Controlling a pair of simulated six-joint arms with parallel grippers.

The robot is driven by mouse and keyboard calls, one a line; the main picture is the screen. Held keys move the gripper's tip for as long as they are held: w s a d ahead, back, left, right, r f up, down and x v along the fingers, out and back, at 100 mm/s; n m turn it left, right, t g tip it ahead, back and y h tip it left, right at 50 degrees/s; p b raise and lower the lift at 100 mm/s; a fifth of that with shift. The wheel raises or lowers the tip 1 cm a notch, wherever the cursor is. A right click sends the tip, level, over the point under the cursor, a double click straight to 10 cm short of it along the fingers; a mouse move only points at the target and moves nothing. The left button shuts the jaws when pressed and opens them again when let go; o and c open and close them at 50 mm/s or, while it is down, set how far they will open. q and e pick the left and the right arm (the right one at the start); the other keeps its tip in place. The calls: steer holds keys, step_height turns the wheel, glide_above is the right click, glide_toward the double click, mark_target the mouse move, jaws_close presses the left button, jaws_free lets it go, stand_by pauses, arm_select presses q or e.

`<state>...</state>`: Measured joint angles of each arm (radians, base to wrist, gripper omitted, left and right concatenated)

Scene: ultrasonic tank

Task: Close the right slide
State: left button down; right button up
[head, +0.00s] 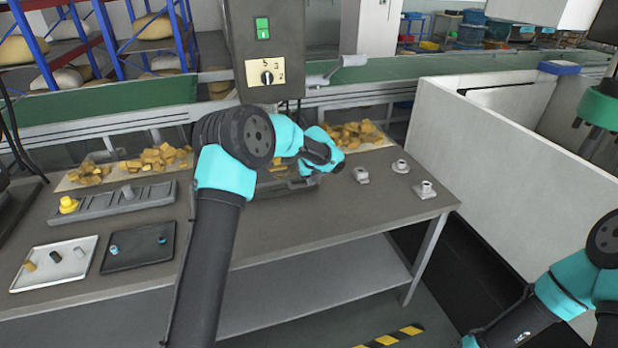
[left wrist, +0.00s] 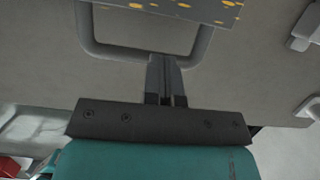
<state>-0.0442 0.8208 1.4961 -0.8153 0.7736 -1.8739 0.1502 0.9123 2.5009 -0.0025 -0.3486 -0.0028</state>
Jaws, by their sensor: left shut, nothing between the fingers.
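My left gripper (left wrist: 166,82) is shut and empty. In the left wrist view its fingertips are at the near bar of a grey U-shaped handle (left wrist: 90,40), overlapping it in the picture; I cannot tell whether they touch. The handle joins a grey plate (left wrist: 180,8) with yellow specks, likely a slide, cut off by the top edge. In the head view my left wrist (head: 318,150) is over the table below the control box, beside a low dark grey frame (head: 285,187) partly hidden by my arm. The slide's position is hard to tell. My right gripper is out of view.
The control box (head: 263,45) with a green switch and a knob hangs above my left wrist. Yellowish chunks (head: 153,158) lie at the table's back. Small metal fittings (head: 400,166) stand at the right. Two trays (head: 140,262) lie at the front left. The table's front right is clear.

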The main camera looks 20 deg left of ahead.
arm_select(q)
steer(key=s+d+v, duration=0.1)
steer(key=v, duration=1)
steer(key=shift+s+d, duration=0.2)
steer(key=shift+s, duration=0.2)
steer(key=d+n+g, duration=0.1)
steer(key=d+n, duration=0.2)
steer(key=d, duration=0.4)
steer(key=shift+w, duration=0.25)
